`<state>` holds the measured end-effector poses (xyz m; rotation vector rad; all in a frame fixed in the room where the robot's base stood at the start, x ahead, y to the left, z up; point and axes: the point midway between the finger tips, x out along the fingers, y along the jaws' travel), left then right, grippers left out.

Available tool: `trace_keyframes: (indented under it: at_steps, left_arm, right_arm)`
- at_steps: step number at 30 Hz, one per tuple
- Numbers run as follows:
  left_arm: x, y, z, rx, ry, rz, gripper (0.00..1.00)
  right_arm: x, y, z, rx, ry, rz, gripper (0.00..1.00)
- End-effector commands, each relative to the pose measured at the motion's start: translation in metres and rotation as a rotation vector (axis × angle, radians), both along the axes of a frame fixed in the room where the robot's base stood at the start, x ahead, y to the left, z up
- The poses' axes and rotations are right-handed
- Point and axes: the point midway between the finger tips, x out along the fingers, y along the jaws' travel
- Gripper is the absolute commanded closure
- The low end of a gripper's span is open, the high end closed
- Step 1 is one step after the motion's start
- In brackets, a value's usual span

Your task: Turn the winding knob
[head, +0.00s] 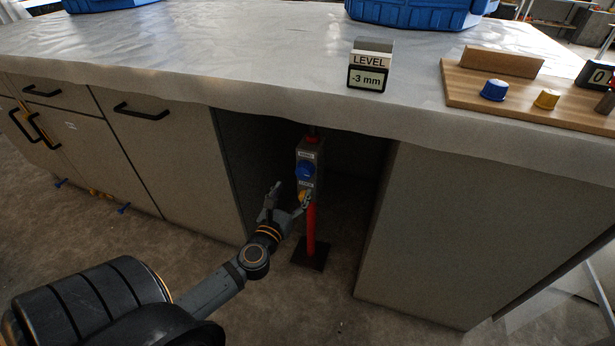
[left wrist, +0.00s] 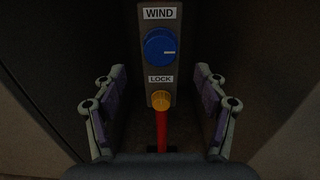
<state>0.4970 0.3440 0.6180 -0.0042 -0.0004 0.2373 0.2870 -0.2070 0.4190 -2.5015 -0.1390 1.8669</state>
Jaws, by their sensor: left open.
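The winding knob is a round blue knob (left wrist: 160,46) under a "WIND" label on a grey control box (left wrist: 142,75). A white mark on it points to the right. It also shows in the head view (head: 305,170). Below it, a yellow lock knob (left wrist: 160,100) sits under a "LOCK" label; it shows partly in the head view (head: 302,195). My left gripper (head: 288,197) is open in front of the box's lower part. In the left wrist view its fingers (left wrist: 160,105) stand apart on both sides of the lock knob, touching nothing that I can see. My right gripper is out of view.
The box is on a red post (head: 311,228) with a dark foot plate, in a recess under the worktop (head: 240,50). Cabinet walls flank it. A level display (head: 368,79) reads -3 mm on top. A wooden board (head: 465,92) with small knobs stands right.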

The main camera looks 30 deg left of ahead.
Motion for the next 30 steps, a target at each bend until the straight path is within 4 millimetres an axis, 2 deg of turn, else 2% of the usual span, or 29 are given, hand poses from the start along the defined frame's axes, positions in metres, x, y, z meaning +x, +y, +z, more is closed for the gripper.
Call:
trace_keyframes:
  at_steps: [6, 12, 16, 23, 30]
  left_arm:
    - [0.047, 0.011, 0.001, 0.001, -0.004, 0.001, 0.28]
    - [0.077, 0.018, 0.000, 0.001, -0.002, -0.001, 0.28]
    - [0.085, 0.020, 0.000, 0.002, -0.001, -0.001, 0.28]
    - [0.085, 0.020, 0.000, 0.003, 0.000, -0.002, 0.28]
    - [0.085, 0.020, 0.000, 0.004, 0.000, -0.002, 0.58]
  right_arm:
    - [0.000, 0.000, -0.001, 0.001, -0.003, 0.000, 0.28]
    - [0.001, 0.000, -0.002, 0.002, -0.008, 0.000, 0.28]
    - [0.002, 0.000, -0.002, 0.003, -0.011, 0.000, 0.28]
    - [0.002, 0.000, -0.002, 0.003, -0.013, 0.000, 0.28]
    - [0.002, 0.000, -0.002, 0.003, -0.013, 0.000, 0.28]
